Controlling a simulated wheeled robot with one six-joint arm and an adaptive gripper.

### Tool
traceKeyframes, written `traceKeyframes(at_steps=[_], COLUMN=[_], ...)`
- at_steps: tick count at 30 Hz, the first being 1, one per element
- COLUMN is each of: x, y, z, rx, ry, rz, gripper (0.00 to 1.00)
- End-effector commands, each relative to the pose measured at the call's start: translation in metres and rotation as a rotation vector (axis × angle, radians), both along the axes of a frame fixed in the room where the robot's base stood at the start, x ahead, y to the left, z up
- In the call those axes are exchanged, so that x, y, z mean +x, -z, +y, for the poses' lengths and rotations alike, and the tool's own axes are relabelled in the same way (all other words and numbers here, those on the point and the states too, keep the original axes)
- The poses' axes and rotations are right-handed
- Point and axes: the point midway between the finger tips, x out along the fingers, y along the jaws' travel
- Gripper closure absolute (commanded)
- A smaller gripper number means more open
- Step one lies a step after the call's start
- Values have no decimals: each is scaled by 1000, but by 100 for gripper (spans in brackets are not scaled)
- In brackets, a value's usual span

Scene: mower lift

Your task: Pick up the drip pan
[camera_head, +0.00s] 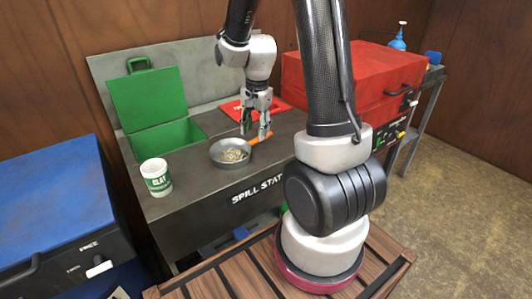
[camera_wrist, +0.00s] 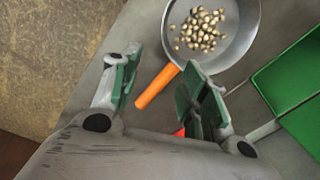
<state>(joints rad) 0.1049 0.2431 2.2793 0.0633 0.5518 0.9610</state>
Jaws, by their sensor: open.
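The drip pan (camera_head: 217,152) is a shallow round grey pan with an orange handle (camera_head: 262,137). It stands on the dark top of the spill station and holds several tan pellets (camera_head: 234,155). In the wrist view the pan (camera_wrist: 252,32) is at the top, and its handle (camera_wrist: 157,86) points down and left. My gripper (camera_head: 254,131) is open above the handle end, pointing down. In the wrist view the handle lies between the two green-padded fingers of my gripper (camera_wrist: 160,88). I cannot tell whether either finger touches it.
A white clay cup (camera_head: 156,178) stands left of the pan. Behind it is a green bin (camera_head: 165,137) with its lid (camera_head: 148,98) raised. A red box (camera_head: 350,80) stands right, a blue one (camera_head: 55,215) left.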

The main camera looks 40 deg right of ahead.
Motion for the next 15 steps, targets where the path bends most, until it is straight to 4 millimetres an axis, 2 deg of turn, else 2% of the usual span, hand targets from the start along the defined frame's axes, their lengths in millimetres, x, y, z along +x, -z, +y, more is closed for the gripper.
traceKeyframes(at_steps=[3, 6, 10, 15], x=[24, 31, 34, 36], y=[-8, -9, -5, 14], z=[-2, -3, -3, -3], rx=[13, 27, 37, 38], ry=[191, 310, 387, 395], rz=[-79, -108, -115, -111], gripper=[56, 56, 56, 56])
